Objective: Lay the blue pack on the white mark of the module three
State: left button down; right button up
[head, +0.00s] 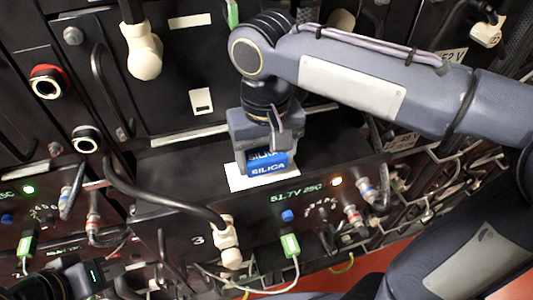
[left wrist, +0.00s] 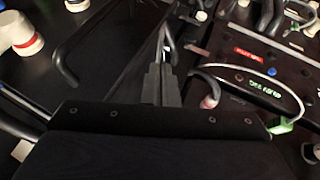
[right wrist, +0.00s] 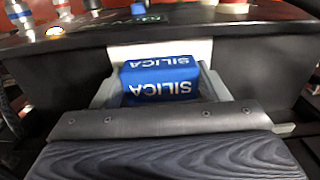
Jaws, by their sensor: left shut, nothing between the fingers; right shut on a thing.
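The blue pack (head: 267,162), lettered SILICA, is at the white mark (head: 237,179) on top of the module marked 3 (head: 160,185). My right gripper (head: 268,150) comes down from above and is shut on the pack. The right wrist view shows the blue pack (right wrist: 160,80) between the fingers, with the white mark (right wrist: 190,50) behind and around it. I cannot tell whether the pack touches the mark. My left gripper (head: 85,278) is at the lower left of the head view. In the left wrist view its fingers (left wrist: 161,80) are together and empty.
A black cable (head: 160,198) runs across the module's front to a white connector (head: 228,240). Green plugs (head: 290,245), knobs and a lit orange lamp (head: 336,182) line the front panel. Dark panels rise behind.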

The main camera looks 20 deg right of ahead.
jog(key=o, duration=1.2)
jog(key=shift+c, duration=0.2)
notch_tip(320, 180, up, 8)
jog(key=shift+f, duration=0.1)
